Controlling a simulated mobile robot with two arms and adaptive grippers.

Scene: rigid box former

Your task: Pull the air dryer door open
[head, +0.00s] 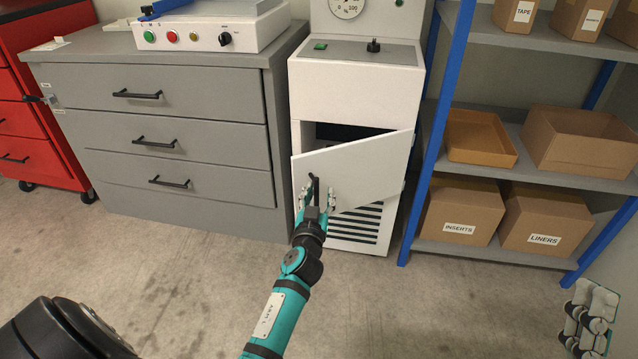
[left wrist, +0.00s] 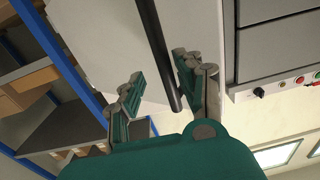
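The air dryer (head: 355,92) is a white cabinet with a gauge on top. Its white door (head: 368,170) stands partly open, swung out on its left side, with a dark gap above it. The black bar handle (head: 314,182) is near the door's left edge. My left gripper (head: 317,197) is at the handle, one finger on each side. In the left wrist view the handle (left wrist: 157,50) runs between the open fingers (left wrist: 160,82), with a gap visible on the left finger's side. My right gripper (head: 588,312) is at the lower right, away from the door; its finger opening is unclear.
A grey drawer cabinet (head: 180,180) stands close on the left, with a control box (head: 210,30) on top. A blue-posted shelf (head: 480,255) with cardboard boxes (head: 465,210) stands close on the right. The floor (head: 190,265) in front is clear.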

